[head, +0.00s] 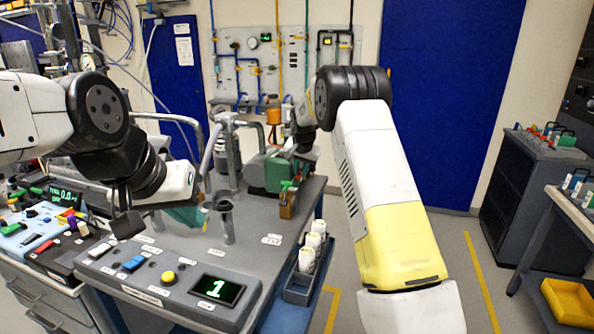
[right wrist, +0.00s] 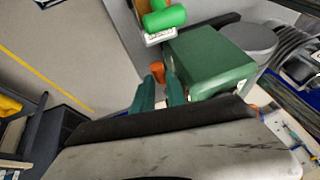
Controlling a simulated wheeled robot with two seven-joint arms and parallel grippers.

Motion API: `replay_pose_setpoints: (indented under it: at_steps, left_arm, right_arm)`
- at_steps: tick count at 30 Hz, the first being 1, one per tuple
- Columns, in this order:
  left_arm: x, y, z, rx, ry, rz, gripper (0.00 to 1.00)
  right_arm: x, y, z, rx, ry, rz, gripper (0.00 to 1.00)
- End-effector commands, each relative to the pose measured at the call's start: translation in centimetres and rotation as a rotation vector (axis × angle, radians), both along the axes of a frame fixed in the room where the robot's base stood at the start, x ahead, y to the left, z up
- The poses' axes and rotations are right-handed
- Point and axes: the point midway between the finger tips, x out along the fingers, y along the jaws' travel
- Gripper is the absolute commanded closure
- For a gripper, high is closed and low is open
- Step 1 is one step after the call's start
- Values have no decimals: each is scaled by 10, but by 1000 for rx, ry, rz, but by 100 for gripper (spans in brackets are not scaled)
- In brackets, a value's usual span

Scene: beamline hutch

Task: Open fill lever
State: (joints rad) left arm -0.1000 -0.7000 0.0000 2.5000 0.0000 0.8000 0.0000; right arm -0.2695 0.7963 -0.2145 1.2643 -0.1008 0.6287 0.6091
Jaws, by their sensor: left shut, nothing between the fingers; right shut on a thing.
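In the right wrist view, my right gripper (right wrist: 160,92) has its two teal fingers closed around a small orange handle (right wrist: 158,72), beside a green box (right wrist: 210,60). The handle seems to be the fill lever, but no readable label confirms it. In the head view, my right gripper (head: 294,150) is by the green box (head: 263,173) at the back of the grey console; its fingers are mostly hidden by its wrist. A green cylinder (right wrist: 165,18) sits beside the box, above a small white label. My left gripper (head: 126,222) is shut and empty above the console's left side.
The grey console (head: 255,250) carries a display (head: 217,290) reading 1, a yellow button (head: 168,277) and a blue switch (head: 134,263). A bin (head: 298,288) with white cups hangs at its right side. A dark cabinet (head: 530,185) stands at right. Floor between is clear.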

Motion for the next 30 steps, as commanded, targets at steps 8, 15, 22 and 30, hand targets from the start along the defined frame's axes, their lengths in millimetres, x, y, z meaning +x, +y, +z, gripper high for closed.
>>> replay_pose_setpoints:
  at_steps: [8, 15, 22, 30]
  left_arm:
    - [0, 0, 0, 0, 0, 0, 100]
    - [0, 0, 0, 0, 0, 0, 100]
    - [0, 0, 0, 0, 0, 0, 100]
    - [0, 0, 0, 0, 0, 0, 100]
  right_arm:
    - [-5, 4, -10, -73, -167, 6, 100]
    - [-6, 5, -22, -143, -330, 8, 100]
    - [-5, 3, -29, -189, -448, 4, 100]
    - [-3, 2, -32, -213, -514, 2, 100]
